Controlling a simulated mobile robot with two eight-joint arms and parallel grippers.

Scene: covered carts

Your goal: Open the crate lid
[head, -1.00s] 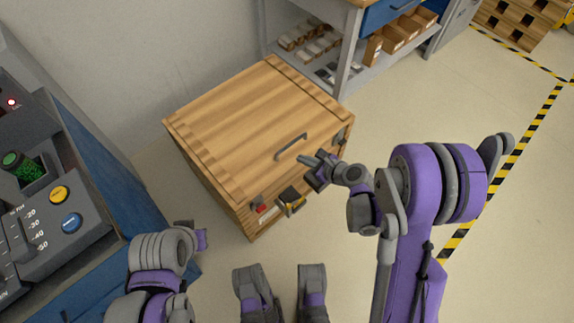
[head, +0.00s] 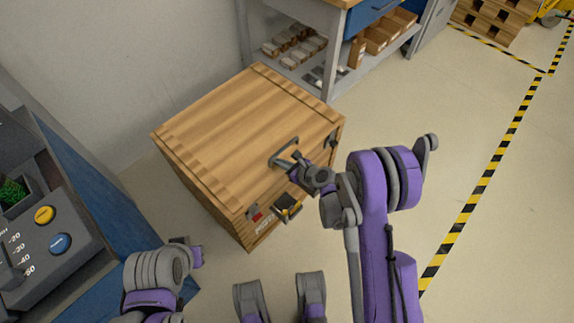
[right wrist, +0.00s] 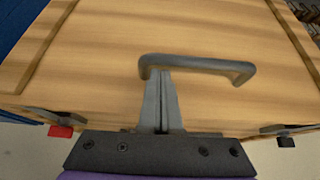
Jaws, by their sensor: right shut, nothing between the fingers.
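The wooden crate (head: 205,185) stands on the floor with its plank lid (head: 235,115) lying closed on top. A grey bar handle (head: 284,152) is fixed near the lid's front edge; it also shows in the right wrist view (right wrist: 205,64). My right gripper (head: 294,162) is at this handle, shut and empty. In the right wrist view its fingertips (right wrist: 161,74) meet the bar near its left end; contact is hard to tell. My left gripper (head: 195,256) is low at left, away from the crate, mostly hidden by its wrist.
A shelved workbench (head: 345,78) stands close behind. A control console (head: 60,225) is at left. The floor at right is clear.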

